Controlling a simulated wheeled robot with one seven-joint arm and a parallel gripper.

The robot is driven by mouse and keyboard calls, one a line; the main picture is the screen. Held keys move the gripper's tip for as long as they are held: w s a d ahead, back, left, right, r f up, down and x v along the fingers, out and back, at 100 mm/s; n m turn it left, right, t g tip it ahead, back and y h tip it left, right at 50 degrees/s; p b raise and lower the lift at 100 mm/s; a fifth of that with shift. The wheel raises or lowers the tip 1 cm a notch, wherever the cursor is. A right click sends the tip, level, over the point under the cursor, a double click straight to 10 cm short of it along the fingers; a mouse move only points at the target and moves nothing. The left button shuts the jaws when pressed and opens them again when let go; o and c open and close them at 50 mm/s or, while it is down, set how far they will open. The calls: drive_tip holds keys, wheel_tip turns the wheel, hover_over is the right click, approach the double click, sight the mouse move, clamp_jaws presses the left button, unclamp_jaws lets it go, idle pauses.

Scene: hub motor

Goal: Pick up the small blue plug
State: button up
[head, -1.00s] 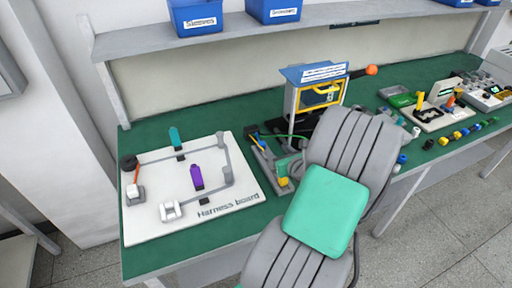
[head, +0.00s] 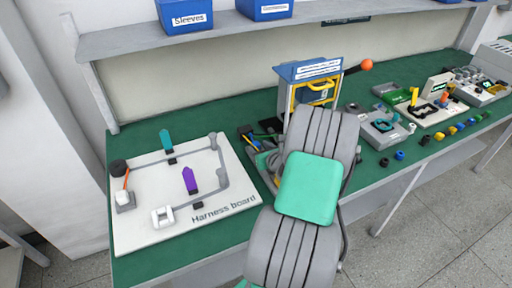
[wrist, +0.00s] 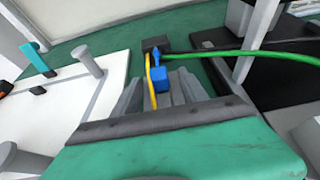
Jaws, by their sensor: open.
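A small blue plug (wrist: 158,79) shows in the wrist view, with yellow and blue cables running up from it to a dark block (wrist: 155,44). My gripper (wrist: 159,90) is open, its grey ribbed fingers pointing forward on either side of the plug's place in the picture. I cannot tell how much depth separates them, or whether they touch. In the head view my arm hides my gripper and this plug. Another small blue piece (head: 400,155) lies near the bench's front edge, right of my arm.
The harness board (head: 160,220) lies left of my arm, with upright pegs and a purple piece (head: 190,180). A yellow-and-blue framed stand (head: 290,98) is behind my arm. A green cable (wrist: 240,54) crosses the wrist view. Several small parts and fixtures occupy the bench's right side.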

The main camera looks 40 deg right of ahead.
drive_tip(key=shift+c, duration=0.5)
clamp_jaws()
drive_tip(key=shift+r, duration=0.1)
